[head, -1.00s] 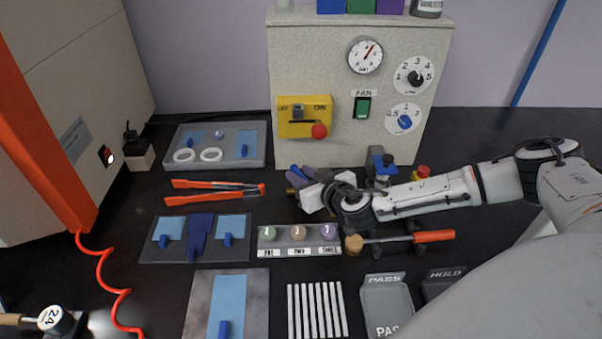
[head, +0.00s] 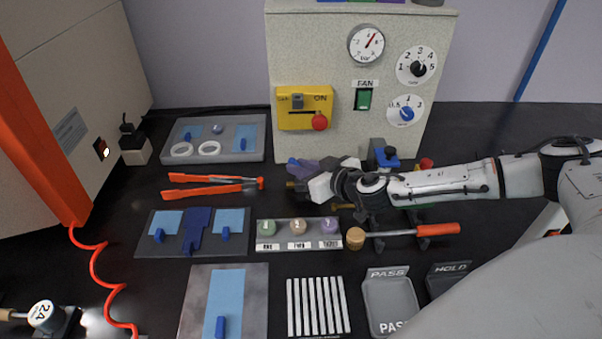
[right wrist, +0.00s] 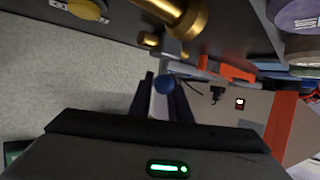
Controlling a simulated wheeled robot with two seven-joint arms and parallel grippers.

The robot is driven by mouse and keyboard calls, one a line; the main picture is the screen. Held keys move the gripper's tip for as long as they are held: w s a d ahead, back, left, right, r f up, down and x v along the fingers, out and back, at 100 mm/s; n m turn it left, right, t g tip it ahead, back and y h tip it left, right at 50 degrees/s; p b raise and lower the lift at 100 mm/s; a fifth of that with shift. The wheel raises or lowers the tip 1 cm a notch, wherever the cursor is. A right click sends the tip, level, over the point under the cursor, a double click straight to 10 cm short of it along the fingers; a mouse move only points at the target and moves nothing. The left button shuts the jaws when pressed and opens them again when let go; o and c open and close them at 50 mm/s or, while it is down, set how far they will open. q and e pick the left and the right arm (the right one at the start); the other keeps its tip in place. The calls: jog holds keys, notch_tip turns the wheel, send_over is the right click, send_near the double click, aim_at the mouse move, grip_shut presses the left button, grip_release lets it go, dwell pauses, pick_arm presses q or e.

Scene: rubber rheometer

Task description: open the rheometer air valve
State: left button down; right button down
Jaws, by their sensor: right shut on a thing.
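My right gripper (head: 302,168) is low in front of the grey cabinet, at its lower left. In the right wrist view its two dark fingers (right wrist: 164,92) are shut on a small rounded blue part (right wrist: 165,84), seemingly the valve handle. Brass fittings (right wrist: 182,18) show close by in that view, and a brass end (head: 290,185) shows beside the gripper in the head view. The gripper and wrist hide most of the valve, so its handle angle is unclear. The pressure gauge (head: 366,44) has a red needle pointing up and right. My left gripper is not in view.
The grey cabinet (head: 300,60) carries a yellow switch panel (head: 291,95), a green fan switch (head: 364,99) and two dials. Orange tongs (head: 208,190), a three-button sample holder (head: 278,245) and an orange-handled tool (head: 437,229) lie near my right arm.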

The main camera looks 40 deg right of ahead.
jog(key=shift+f+n+y+b, duration=0.3)
jog(key=shift+n+y+b, duration=0.5)
jog(key=shift+y+b, duration=0.1)
jog(key=shift+r+n+g+y, duration=0.1)
jog(key=shift+n+g+y, duration=0.2)
jog(key=shift+n+y, duration=0.25)
jog(key=shift+r+n+y, duration=0.15)
jog(key=shift+n+y, duration=0.2)
jog(key=shift+y, duration=0.1)
jog(key=shift+r+n+g+y+p, duration=0.3)
jog(key=shift+n+g+y, duration=0.2)
jog(key=shift+n+y, duration=0.35)
jog(key=shift+a+f+n+g+y+p, duration=0.1)
jog(key=shift+n+g+y+p, duration=0.3)
jog(key=shift+n+y+p, duration=0.15)
pick_arm(q)
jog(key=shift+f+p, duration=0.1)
jog(key=shift+p, duration=0.3)
pick_arm(e)
jog(key=shift+s+a+f+n+g+y, duration=0.15)
jog(key=shift+n+g+y, duration=0.25)
jog(key=shift+n+y, duration=0.35)
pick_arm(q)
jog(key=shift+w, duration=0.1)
pick_arm(e)
jog(key=shift+f+g, duration=0.1)
jog(key=shift+g, duration=0.2)
